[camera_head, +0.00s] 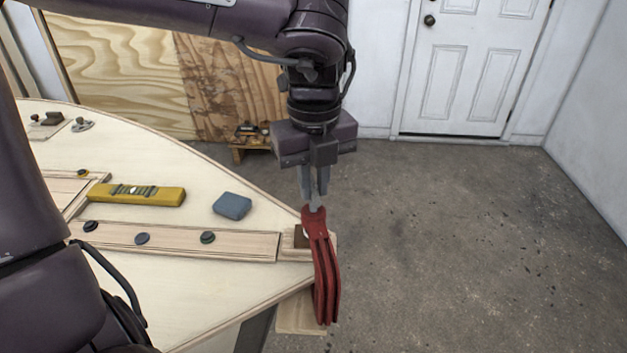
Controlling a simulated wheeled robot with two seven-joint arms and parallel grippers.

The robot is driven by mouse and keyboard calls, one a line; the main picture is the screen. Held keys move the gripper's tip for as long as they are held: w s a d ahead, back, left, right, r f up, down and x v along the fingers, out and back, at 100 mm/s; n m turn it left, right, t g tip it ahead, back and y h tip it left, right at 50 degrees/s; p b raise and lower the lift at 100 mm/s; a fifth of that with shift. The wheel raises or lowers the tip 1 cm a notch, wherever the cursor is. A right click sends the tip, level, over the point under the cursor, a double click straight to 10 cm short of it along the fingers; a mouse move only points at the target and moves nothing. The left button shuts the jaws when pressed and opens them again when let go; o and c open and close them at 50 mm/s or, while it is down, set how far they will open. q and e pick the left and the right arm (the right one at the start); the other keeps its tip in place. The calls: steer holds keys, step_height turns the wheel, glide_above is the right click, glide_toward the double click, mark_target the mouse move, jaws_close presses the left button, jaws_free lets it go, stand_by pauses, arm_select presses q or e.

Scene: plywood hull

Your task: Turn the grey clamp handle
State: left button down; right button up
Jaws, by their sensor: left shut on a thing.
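A red clamp (323,265) sits at the pointed corner of the plywood hull, at the edge of the panel, with its body hanging down past the edge. Its grey handle (314,208) shows as a small bit of grey at the clamp's top; most of it is hidden by the fingers. My left gripper (314,196) points straight down above the clamp, its fingers shut on the grey handle. My right gripper is not in view.
On the pale hull panel (215,278) lie a yellow level (137,194), a blue-grey block (232,205) and a wooden strip with several dark round knobs. A low wooden stool (252,142) stands behind. The concrete floor (470,240) at right is clear up to a white door (466,65).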

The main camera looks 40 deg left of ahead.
mark_target(314, 186)
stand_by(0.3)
arm_select(q)
steer(key=c, duration=1.3)
jaws_free()
steer(key=shift+w+a, duration=0.1)
steer(key=shift+w, duration=0.05)
steer(key=shift+c, duration=0.2)
steer(key=shift+r, duration=0.3)
step_height(314, 186, up, 6)
steer(key=shift+r+p, duration=0.15)
steer(key=shift+p, duration=0.95)
steer(key=shift+r, duration=0.45)
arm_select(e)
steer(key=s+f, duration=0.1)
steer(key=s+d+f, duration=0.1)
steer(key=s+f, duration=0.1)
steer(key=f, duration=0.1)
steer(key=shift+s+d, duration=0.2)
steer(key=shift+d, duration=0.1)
